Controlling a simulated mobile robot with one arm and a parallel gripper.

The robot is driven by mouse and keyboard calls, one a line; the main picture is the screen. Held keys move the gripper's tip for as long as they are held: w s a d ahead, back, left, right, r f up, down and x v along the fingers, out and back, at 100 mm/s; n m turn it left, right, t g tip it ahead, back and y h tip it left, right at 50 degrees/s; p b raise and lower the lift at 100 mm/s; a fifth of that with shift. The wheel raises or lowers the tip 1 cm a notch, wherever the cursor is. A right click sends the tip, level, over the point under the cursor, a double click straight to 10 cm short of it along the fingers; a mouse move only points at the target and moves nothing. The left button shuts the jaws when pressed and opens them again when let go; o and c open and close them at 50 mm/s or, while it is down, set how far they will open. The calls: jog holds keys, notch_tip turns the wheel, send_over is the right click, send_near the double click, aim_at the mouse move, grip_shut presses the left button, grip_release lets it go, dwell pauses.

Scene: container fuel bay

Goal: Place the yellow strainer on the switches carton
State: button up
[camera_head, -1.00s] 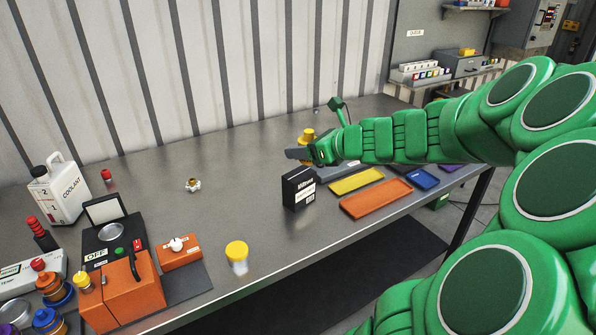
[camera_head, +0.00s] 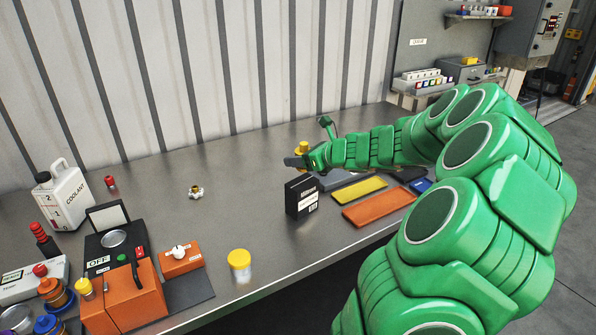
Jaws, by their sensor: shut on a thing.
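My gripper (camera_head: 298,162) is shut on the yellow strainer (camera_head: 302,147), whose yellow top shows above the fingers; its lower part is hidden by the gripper. The black carton with a white label (camera_head: 301,197) stands upright on the bench just below the gripper in the picture; its print is too small to read surely as switches. The gripper and strainer appear above and behind the carton; I cannot tell the exact gap.
A yellow tray (camera_head: 359,189) and an orange tray (camera_head: 379,208) lie right of the carton. A yellow-lidded jar (camera_head: 239,264) stands near the front edge. A brass fitting (camera_head: 196,192) lies left. A coolant jug (camera_head: 62,196) stands far left.

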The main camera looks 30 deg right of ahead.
aim_at(299, 180)
jog(key=shift+w+d+f, duration=0.25)
jog(key=shift+w+f, duration=0.35)
jog(key=shift+f, duration=0.2)
jog(key=shift+w+d+f, duration=0.25)
jog(key=shift+w+f, duration=0.35)
jog(key=shift+f, duration=1.65)
jog(key=shift+f, duration=0.1)
jog(key=o, duration=1)
jog(key=shift+o, duration=0.2)
jog(key=shift+s+d+r, duration=0.1)
jog(key=shift+s+r, duration=0.1)
jog(key=v, duration=1.1)
jog(key=shift+s+r, duration=0.25)
